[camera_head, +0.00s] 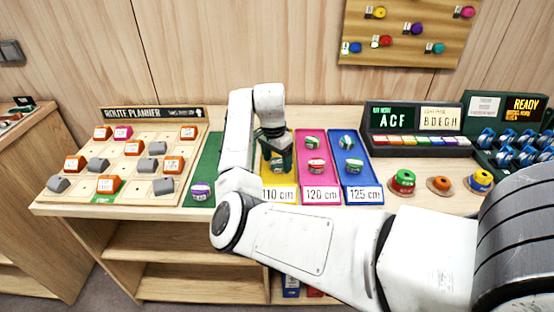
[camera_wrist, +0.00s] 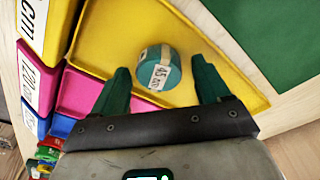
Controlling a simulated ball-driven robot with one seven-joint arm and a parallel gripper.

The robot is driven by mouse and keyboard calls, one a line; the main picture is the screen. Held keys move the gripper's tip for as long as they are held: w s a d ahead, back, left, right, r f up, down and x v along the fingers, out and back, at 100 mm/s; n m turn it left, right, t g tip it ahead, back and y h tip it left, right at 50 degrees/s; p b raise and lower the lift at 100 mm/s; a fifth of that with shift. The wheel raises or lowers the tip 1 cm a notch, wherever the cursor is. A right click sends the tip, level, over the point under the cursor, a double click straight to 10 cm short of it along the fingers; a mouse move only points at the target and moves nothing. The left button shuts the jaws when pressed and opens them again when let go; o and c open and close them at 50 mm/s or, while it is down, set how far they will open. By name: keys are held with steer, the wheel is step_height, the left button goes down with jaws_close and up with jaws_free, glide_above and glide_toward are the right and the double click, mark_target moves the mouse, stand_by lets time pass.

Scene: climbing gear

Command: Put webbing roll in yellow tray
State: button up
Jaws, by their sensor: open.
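A teal webbing roll (camera_wrist: 174,72) with a white printed label lies in the yellow tray (camera_wrist: 105,35) in the wrist view. My gripper (camera_wrist: 161,80) is open, with one dark green finger on each side of the roll and a gap to both. In the head view my gripper (camera_head: 279,158) is over the yellow tray (camera_head: 278,195), labelled 110 cm, and partly hides the roll there. A purple and white roll (camera_head: 200,190) sits on the green strip to the left of the tray.
A pink tray (camera_head: 320,180) and a blue tray (camera_head: 362,178), each holding rolls, stand right of the yellow one. The route planner board (camera_head: 130,165) is at left. Round holders with coloured items (camera_head: 403,181) are at right.

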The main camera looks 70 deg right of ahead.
mark_target(274, 164)
step_height(274, 164, up, 12)
steer(key=a, duration=0.1)
steer(key=shift+w+a, duration=0.2)
steer(key=shift+w, duration=0.05)
stand_by(0.6)
